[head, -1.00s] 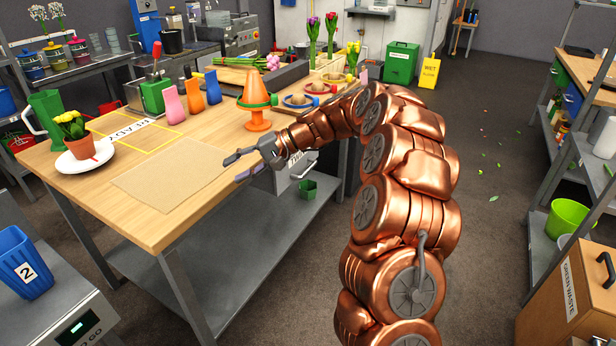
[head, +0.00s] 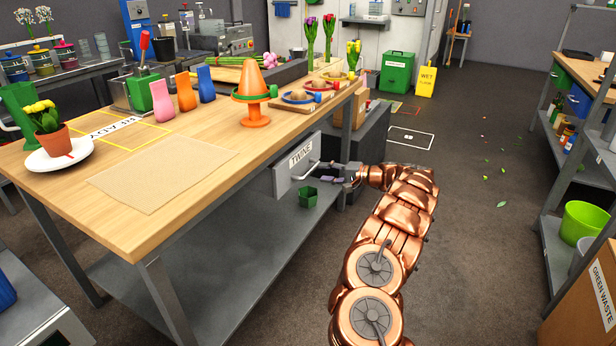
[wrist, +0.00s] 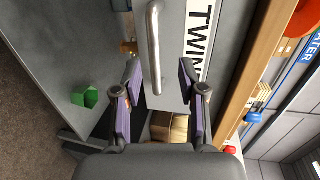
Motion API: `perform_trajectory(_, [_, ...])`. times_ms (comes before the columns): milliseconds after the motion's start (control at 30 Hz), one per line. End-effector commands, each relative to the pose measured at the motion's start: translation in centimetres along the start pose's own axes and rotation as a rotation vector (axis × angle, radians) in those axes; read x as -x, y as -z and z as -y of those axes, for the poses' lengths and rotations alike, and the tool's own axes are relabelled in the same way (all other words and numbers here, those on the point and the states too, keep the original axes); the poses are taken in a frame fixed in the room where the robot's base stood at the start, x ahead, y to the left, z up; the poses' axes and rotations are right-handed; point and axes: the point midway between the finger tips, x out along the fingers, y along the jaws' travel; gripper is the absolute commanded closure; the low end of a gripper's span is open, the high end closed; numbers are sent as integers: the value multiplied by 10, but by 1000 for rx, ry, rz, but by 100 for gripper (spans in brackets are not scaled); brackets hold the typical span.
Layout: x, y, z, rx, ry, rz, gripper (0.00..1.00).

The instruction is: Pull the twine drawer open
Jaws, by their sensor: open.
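The twine drawer (head: 291,171) is a grey front under the right end of the wooden bench, with a white label reading TWINE. It also shows in the wrist view (wrist: 175,65). Its metal bar handle (wrist: 154,50) stands off the front. My gripper (head: 338,175) is at the right side of the drawer front, close to the handle. In the wrist view my gripper (wrist: 163,80) is open, with one finger on each side of the handle's lower end. I see no finger clearly touching the bar.
The wooden bench top (head: 70,212) overhangs the drawer. A small green pot (head: 308,196) stands on the lower grey shelf (head: 215,275) below. An orange cone (head: 257,97) stands on the bench above. The floor right of my arm is open up to a shelf rack.

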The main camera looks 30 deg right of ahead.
Motion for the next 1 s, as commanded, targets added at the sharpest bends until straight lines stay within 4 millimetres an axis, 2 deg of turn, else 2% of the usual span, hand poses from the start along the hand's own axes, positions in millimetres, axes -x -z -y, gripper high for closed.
perform_trajectory(33, [3, 4, -6, 0, 0, -10, 59])
perform_trajectory(167, [3, 9, -10, 1, 0, -21, 59])
perform_trajectory(700, [-62, 11, -9, 4, -1, -22, 59])
perform_trajectory(1000, [-70, 10, -8, 3, 0, -19, 59])
